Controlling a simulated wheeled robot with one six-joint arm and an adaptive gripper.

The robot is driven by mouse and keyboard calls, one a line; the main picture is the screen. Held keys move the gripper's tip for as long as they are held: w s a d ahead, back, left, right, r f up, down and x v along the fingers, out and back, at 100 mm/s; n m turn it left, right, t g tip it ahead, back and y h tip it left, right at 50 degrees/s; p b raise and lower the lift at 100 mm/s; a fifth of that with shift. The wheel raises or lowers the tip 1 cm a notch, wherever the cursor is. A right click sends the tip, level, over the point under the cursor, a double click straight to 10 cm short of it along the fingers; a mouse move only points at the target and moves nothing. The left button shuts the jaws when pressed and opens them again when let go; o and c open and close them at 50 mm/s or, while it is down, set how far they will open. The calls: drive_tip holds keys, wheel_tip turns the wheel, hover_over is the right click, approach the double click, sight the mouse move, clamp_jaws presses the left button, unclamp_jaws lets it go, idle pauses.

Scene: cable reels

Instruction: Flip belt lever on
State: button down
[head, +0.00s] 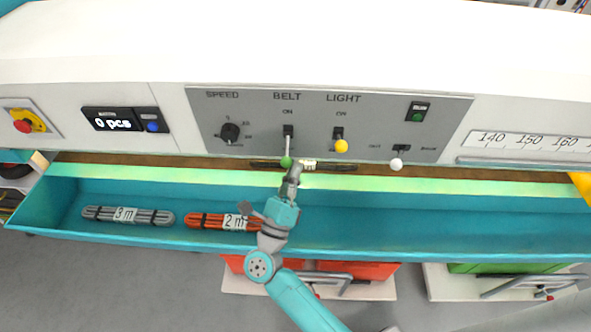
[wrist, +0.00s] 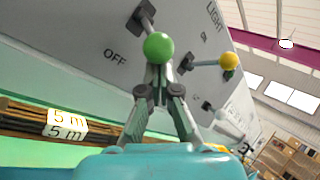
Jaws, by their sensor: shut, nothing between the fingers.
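The belt lever is a metal rod with a green ball knob (head: 286,161) on the grey control panel (head: 360,110), under the labels BELT and ON. Its rod hangs downward from its slot. In the wrist view the green knob (wrist: 158,47) is right at my fingertips, close to the OFF label. My gripper (head: 297,170) is shut and empty, with its tips just below the knob; it also shows in the wrist view (wrist: 158,75). I cannot tell whether the tips touch the knob.
The light lever with a yellow knob (head: 341,146) is close to the right, and a white-knobbed lever (head: 396,164) is farther right. A teal trough (head: 400,225) below holds a grey 3 m coil (head: 128,215) and a red 2 m coil (head: 207,221). A speed dial (head: 230,132) is left.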

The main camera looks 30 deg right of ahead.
drive_tip(key=shift+s+a+r+g+y, duration=0.1)
drive_tip(key=shift+s+r+g+y, duration=0.1)
drive_tip(key=shift+g+y, duration=0.1)
